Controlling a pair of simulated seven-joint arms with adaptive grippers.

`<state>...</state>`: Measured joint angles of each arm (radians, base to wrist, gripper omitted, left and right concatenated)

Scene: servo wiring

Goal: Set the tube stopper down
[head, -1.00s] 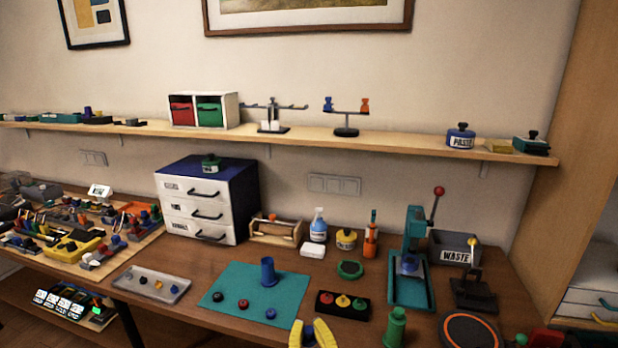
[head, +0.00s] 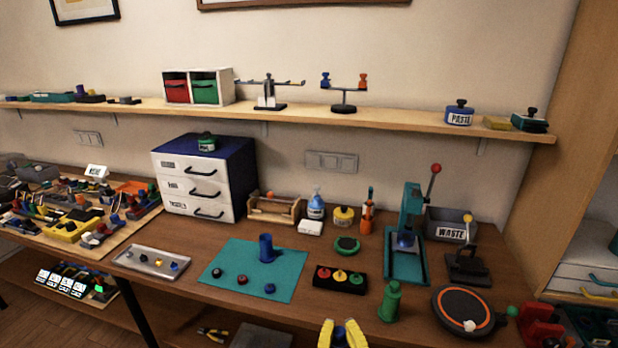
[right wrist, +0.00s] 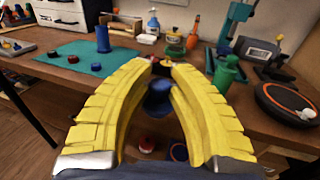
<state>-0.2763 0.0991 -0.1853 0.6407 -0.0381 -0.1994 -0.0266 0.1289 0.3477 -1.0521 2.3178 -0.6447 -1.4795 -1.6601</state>
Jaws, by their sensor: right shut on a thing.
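My right gripper (head: 343,330) shows at the bottom edge of the head view, in front of the table's front edge. Its yellow fingers are shut on a small dark blue stopper-like piece (right wrist: 158,97), seen between them in the right wrist view. The fingers partly hide this piece. A teal mat (head: 245,258) lies on the table to the left and beyond. A blue tube (head: 266,248) stands upright on it. A dark stopper (head: 216,272), a dark red one (head: 242,280) and a blue one (head: 269,288) lie along its front. My left gripper is not in view.
A black block with coloured knobs (head: 340,278) lies right of the mat. A green bottle-shaped piece (head: 391,301), a teal press (head: 406,245) and an orange-ringed disc (head: 466,312) stand further right. A grey tray (head: 150,260) lies left of the mat.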

